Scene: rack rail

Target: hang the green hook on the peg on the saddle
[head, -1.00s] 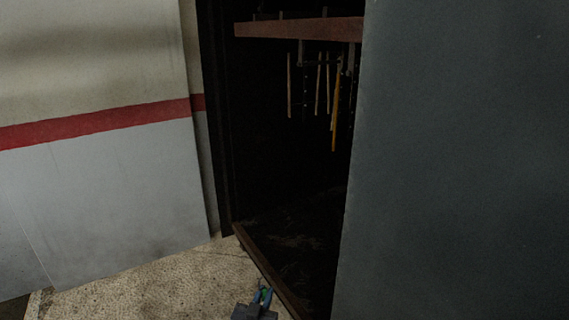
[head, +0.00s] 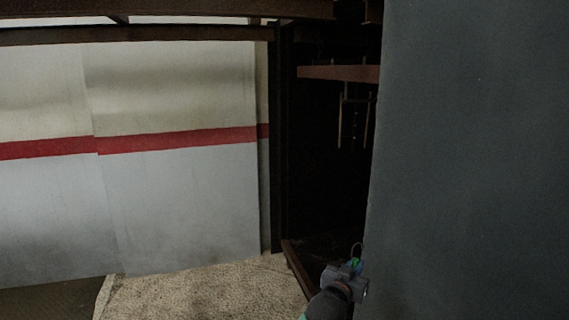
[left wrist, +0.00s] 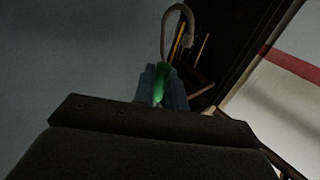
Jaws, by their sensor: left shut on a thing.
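My left gripper (head: 354,265) is low in the head view, beside the edge of a grey panel. It is shut on the green hook (left wrist: 160,82), whose green body sits between the fingers in the left wrist view. The hook's pale curved end (left wrist: 178,10) rises above the fingers. In the head view a bit of green (head: 357,264) and a thin loop show at the fingertips. I cannot make out the peg or the saddle clearly. A reddish-brown rail (head: 338,73) crosses the dark opening, with thin hanging pieces (head: 341,122) below it. My right gripper is not in view.
A large grey panel (head: 470,160) fills the right side of the head view, close to my left gripper. A pale wall with a red stripe (head: 180,143) stands at left. A dark post (head: 279,150) edges the opening. Pale floor (head: 210,290) lies below.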

